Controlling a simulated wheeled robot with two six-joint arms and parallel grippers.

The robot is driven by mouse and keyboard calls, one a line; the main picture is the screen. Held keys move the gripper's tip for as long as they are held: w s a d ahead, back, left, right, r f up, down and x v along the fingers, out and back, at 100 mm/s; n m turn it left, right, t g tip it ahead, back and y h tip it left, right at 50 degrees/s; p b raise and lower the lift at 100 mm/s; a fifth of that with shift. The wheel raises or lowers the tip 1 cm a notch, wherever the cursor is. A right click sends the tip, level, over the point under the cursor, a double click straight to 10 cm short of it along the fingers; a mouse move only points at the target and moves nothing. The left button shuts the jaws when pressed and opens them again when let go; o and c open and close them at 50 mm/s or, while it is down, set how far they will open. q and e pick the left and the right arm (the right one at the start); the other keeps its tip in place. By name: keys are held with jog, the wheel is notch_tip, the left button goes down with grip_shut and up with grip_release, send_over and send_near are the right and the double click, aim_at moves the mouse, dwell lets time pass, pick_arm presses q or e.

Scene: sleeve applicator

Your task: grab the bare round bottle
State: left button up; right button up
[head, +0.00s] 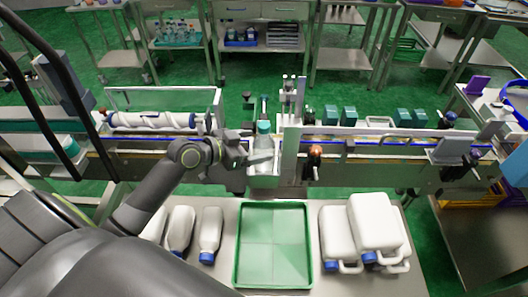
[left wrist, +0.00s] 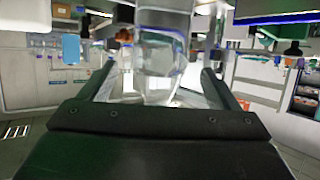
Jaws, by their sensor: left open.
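The bare round bottle (head: 264,143) is clear with a teal cap and stands upright in a metal holder on the conveyor line, near the middle of the head view. My left gripper (head: 256,160) reaches it from the left at body height. In the left wrist view the clear bottle (left wrist: 161,58) stands between the two dark fingers of my left gripper (left wrist: 159,75), which are apart. Whether either finger touches it I cannot tell. My right gripper is not in view.
A green tray (head: 240,248) lies on the front table, with white jugs (head: 374,222) to its right and white bottles (head: 211,230) to its left. Teal boxes (head: 330,115) stand along the conveyor on the right. A metal post (head: 290,105) rises just right of the bottle.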

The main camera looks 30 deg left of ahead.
aim_at(269, 144)
pick_arm(q)
jog(key=shift+w+d+f+p, duration=0.2)
jog(key=shift+w+d+p, duration=0.2)
jog(key=shift+w, duration=0.15)
jog(key=p+x, duration=0.1)
jog(key=x, duration=0.2)
jog(key=shift+f, duration=0.15)
jog(key=shift+w+d+f, duration=0.25)
jog(key=shift+w+f, duration=0.1)
jog(key=shift+w, duration=0.1)
jog(key=shift+r, duration=0.1)
jog(key=c, duration=1.4)
